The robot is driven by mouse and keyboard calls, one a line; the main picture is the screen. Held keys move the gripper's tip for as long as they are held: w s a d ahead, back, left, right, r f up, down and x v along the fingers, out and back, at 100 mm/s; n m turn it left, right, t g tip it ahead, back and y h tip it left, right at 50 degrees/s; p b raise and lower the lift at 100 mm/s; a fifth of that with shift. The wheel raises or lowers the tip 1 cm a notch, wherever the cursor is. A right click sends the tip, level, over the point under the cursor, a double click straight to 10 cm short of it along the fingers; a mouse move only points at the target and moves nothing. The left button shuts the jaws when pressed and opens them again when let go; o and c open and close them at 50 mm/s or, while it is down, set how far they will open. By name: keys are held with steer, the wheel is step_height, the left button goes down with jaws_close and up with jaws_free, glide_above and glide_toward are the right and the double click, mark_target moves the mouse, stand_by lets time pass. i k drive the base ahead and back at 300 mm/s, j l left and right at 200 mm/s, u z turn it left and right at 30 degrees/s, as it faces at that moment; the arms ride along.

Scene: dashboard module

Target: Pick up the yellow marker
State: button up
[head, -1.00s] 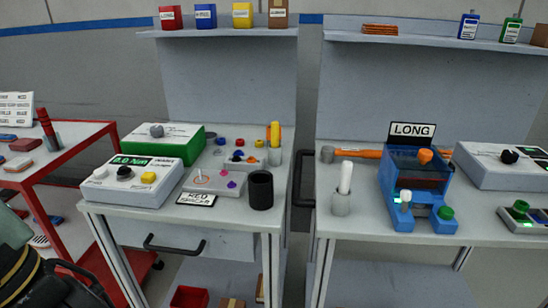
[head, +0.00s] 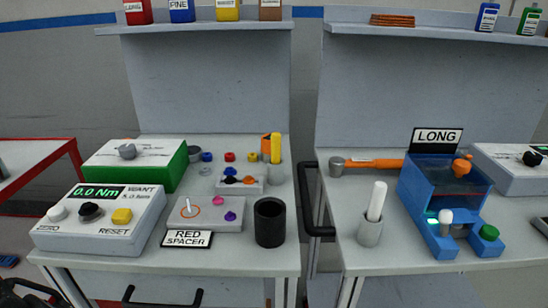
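The yellow marker (head: 276,148) stands upright at the back right of the left workbench, in a small grey holder (head: 274,176). An orange and dark item (head: 265,145) shows just behind it, to its left. The lower part of the marker is hidden inside the holder. My gripper is not in view.
A black cup (head: 270,222) stands in front of the holder. A grey block with a RED SPACER sign (head: 187,239) and a 0.0 Nm box (head: 100,218) lie left. The right bench holds a white marker (head: 376,201) and a blue LONG device (head: 445,190). A gap separates the benches.

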mark_target(275, 136)
steer(key=u, duration=1.05)
steer(key=k+l+u, duration=0.45)
steer(key=k+u, duration=0.15)
steer(key=l, duration=0.6)
